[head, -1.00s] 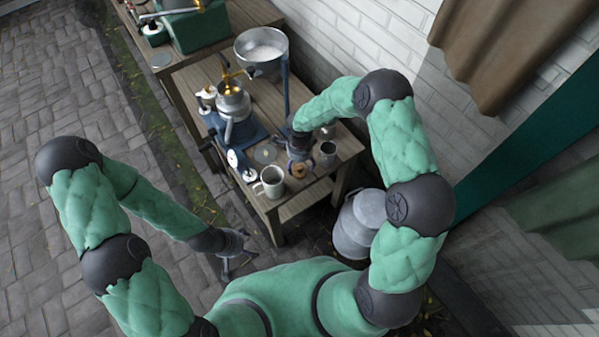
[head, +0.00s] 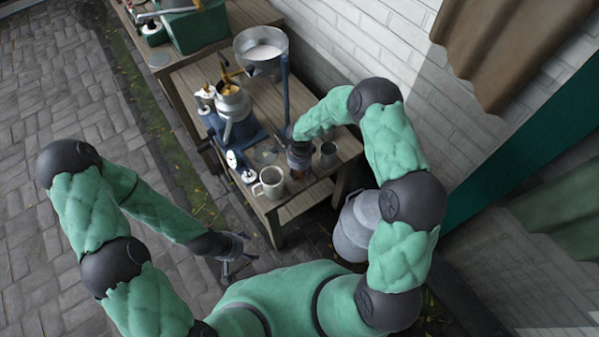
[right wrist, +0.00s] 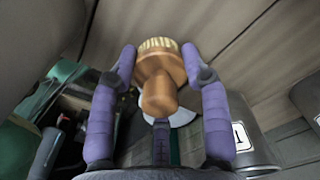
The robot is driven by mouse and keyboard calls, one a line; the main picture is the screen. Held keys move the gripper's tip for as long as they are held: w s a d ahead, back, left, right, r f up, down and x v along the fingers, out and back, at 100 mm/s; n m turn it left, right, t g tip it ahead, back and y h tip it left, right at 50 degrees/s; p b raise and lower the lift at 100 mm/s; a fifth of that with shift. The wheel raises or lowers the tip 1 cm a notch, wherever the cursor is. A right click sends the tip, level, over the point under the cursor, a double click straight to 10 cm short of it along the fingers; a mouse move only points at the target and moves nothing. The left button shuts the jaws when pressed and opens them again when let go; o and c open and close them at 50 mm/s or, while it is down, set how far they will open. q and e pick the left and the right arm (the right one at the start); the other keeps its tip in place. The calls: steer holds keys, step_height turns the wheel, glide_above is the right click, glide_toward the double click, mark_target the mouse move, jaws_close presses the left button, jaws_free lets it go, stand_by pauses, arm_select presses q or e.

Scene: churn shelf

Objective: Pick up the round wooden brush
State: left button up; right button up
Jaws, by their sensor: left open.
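The round wooden brush (right wrist: 160,80) shows in the right wrist view, with its knob toward the camera and pale bristles at the far end. My right gripper (right wrist: 160,58) has one purple finger on each side of the brush, the fingertips bent in against its head. In the head view the right gripper (head: 299,163) is low at the front right part of the wooden table (head: 262,205), and the brush is mostly hidden there. I cannot tell whether the brush is clear of the tabletop. My left gripper (head: 236,266) is open and empty, low beside the table's front left.
A mug (head: 270,184) and a small metal jug (head: 328,156) stand close to the right gripper. A blue-based churn (head: 234,112) and a metal bowl (head: 261,48) are behind. A large can (head: 352,232) stands right of the table, near the wall.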

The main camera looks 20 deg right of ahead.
steer(key=shift+c, duration=0.6)
steer(key=shift+r, duration=0.1)
steer(key=shift+r+p, duration=0.3)
steer(key=shift+r, duration=0.35)
steer(key=s+r+p, duration=0.3)
steer(key=s+r, duration=0.8)
steer(key=s, duration=0.3)
steer(key=shift+a+r, duration=0.25)
steer(key=shift+a, duration=0.05)
steer(key=o, duration=0.6)
steer(key=c, duration=0.4)
